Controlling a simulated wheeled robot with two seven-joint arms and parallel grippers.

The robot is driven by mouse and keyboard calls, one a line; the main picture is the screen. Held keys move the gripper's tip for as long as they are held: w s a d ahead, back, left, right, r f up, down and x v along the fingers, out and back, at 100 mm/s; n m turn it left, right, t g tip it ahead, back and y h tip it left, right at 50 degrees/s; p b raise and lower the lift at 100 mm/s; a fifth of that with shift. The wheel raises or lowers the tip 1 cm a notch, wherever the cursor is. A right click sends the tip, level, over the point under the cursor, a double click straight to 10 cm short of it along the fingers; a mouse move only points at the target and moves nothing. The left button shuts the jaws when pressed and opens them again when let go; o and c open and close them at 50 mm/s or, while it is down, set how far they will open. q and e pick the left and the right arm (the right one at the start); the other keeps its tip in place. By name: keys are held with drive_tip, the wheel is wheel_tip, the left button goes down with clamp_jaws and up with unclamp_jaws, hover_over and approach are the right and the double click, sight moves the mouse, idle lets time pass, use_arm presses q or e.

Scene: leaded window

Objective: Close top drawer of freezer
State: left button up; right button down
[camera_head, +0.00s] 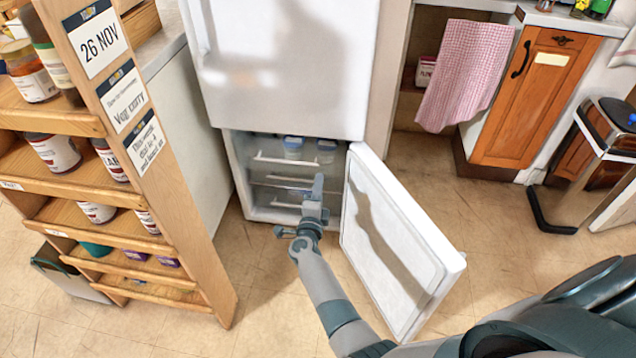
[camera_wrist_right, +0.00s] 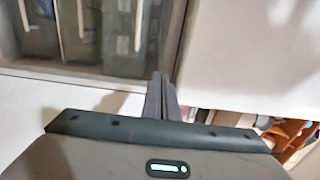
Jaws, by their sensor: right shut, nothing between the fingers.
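The freezer is the lower compartment of the white fridge, with its door (camera_head: 393,240) swung open to the right. Inside are stacked clear drawers with pale handles. The top drawer (camera_head: 270,160) has blue-lidded tubs (camera_head: 293,147) showing at its top; how far out it sits is hard to tell. My right gripper (camera_head: 318,182) is shut and empty, in front of the drawers at the right part of the opening. In the right wrist view the shut fingers (camera_wrist_right: 160,96) point towards the freezer, with the drawers (camera_wrist_right: 85,35) at upper left. My left gripper is out of view.
A wooden shelf rack (camera_head: 190,240) with jars and labels stands at the left. The open freezer door is close to the right of my right forearm. A pink cloth (camera_head: 465,75), a wooden cabinet (camera_head: 535,95) and a bin (camera_head: 590,165) are at the right. Tiled floor (camera_head: 270,300) is clear in front.

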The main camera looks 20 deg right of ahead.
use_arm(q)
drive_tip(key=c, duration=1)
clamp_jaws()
use_arm(e)
drive_tip(key=s+a+f+n+g+y, duration=0.1)
drive_tip(key=s+a+f+n+y, duration=0.1)
drive_tip(key=s+a+n+y, duration=0.7)
drive_tip(key=s+a+f+n+g+y, duration=0.1)
drive_tip(key=s+a+f+n+y, duration=0.2)
drive_tip(key=s+a+n+y, duration=0.5)
drive_tip(key=s+d+f+n+g+h, duration=0.1)
drive_tip(key=s+d+n+g+h, duration=0.1)
drive_tip(key=s, duration=0.7)
drive_tip(key=s+d+f+n+g+h, duration=0.1)
drive_tip(key=s+n+g, duration=0.3)
drive_tip(key=s, duration=0.5)
drive_tip(key=s+d+f+n+g+h, duration=0.1)
drive_tip(key=s+d+n+g+h, duration=0.2)
drive_tip(key=s, duration=0.6)
drive_tip(key=shift+s+d+n+g+h, duration=0.25)
drive_tip(key=shift+d+n+g+h, duration=0.05)
drive_tip(key=shift+d+n, duration=0.1)
drive_tip(key=shift+w, duration=0.1)
